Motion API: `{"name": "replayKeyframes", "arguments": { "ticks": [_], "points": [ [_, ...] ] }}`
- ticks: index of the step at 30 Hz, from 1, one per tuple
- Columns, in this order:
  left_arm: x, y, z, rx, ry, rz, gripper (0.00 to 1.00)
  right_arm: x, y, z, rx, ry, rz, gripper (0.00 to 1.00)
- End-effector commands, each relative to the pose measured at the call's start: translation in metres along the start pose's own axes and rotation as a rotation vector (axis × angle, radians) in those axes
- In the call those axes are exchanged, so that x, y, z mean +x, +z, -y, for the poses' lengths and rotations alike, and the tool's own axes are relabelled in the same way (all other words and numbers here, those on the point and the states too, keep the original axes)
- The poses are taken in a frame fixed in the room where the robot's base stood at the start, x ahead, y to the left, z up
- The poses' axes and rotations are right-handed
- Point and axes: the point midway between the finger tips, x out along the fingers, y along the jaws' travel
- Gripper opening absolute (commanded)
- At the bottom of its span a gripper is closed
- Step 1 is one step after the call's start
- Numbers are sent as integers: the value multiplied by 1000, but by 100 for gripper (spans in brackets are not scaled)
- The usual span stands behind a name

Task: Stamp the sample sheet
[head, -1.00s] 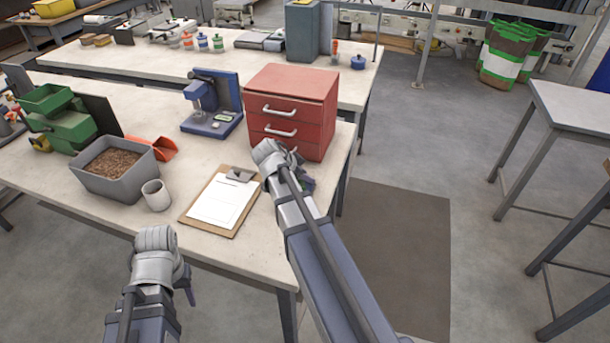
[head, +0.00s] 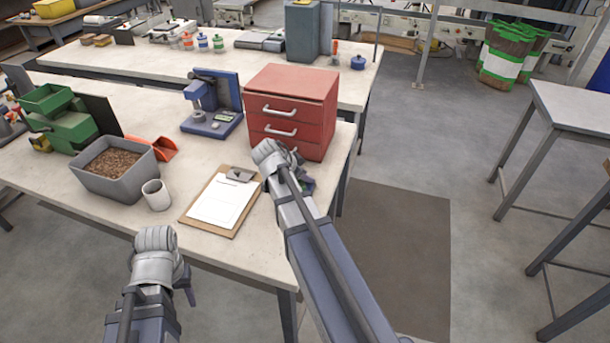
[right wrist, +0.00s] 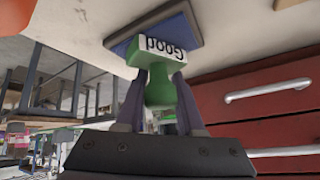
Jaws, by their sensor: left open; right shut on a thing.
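My right gripper (right wrist: 160,88) is shut on a green stamp (right wrist: 158,92) with a white label reading "Good". In the right wrist view the stamp's base is against or very close to a blue pad (right wrist: 185,27) on the table; I cannot tell whether they touch. In the head view my right gripper (head: 306,184) is in front of the red drawer cabinet, mostly hidden by my arm. The white sample sheet (head: 220,201) lies on a brown clipboard (head: 239,222) to the left of it. My left gripper (head: 188,287) is open and empty, off the table's front edge.
The red drawer cabinet (head: 306,92) stands just behind my right gripper. A white cup (head: 157,195), a grey bin of pellets (head: 92,185), an orange scoop (head: 160,150) and a blue device (head: 213,122) stand left of the clipboard or behind it.

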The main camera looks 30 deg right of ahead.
Motion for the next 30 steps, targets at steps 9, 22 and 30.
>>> {"name": "replayKeyframes", "arguments": {
  "ticks": [9,22,30],
  "points": [
    [-8,0,1,0,0,0,50,-6,-4,0,1,2,4,1],
    [-42,2,4,0,0,0,50,-33,-25,6,0,1,2,1],
    [-62,4,6,0,0,0,50,-48,-38,9,0,1,1,1]
  ]
}}
